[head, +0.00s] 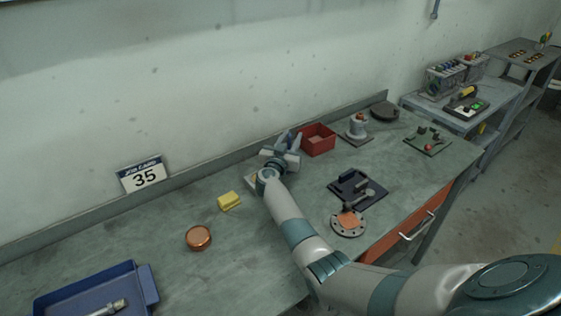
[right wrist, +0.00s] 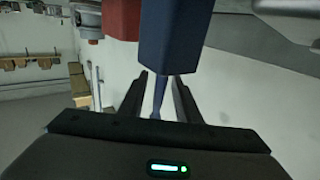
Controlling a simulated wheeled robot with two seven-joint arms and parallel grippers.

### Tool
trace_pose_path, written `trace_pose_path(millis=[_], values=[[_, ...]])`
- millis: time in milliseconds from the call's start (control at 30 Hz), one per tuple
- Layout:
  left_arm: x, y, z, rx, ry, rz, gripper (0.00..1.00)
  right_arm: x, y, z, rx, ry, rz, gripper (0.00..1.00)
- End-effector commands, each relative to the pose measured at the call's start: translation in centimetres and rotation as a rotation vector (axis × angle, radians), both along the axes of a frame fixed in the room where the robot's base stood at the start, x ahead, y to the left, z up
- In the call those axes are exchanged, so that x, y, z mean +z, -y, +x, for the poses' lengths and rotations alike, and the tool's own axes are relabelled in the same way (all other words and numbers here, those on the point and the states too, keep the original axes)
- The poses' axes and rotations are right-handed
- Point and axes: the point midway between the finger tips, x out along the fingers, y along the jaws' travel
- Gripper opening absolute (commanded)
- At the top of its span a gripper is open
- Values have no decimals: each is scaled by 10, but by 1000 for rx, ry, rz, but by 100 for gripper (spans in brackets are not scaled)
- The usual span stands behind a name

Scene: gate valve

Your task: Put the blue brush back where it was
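The blue brush (right wrist: 168,40) shows in the right wrist view as a wide dark-blue block, with a thin blue handle running down between my fingers. My right gripper (right wrist: 160,75) has one finger on each side of this handle. Narrow gaps show beside the handle lower down; contact at the fingertips is unclear. In the head view my right gripper (head: 288,141) is above the back of the bench, just left of the red bin (head: 318,139). Blue shapes there are too small to separate brush from fingers. My left gripper is out of view.
A pale flat piece (head: 252,181) lies partly hidden beside my wrist. A yellow block (head: 229,201), copper disc (head: 198,238) and blue tray (head: 96,291) stand left. A dark fixture (head: 370,193) and round flange (head: 348,230) lie right. Bare bench shows between them.

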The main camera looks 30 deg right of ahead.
Motion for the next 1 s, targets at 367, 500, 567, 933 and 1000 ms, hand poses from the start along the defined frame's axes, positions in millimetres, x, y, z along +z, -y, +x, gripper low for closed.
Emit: trace_pose_path(millis=[367, 500, 567, 933, 1000], values=[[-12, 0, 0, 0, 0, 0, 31, -1, -29, -28, 0, 2, 4, 30], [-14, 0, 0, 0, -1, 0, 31, -2, -48, -45, 2, 1, 3, 30], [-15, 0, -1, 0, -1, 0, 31, -1, -58, -53, 2, 2, 4, 30], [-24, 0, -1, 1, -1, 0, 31, -2, -111, -100, 1, 0, 3, 30], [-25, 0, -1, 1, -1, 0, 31, -1, -118, -106, 1, 0, 3, 30]])
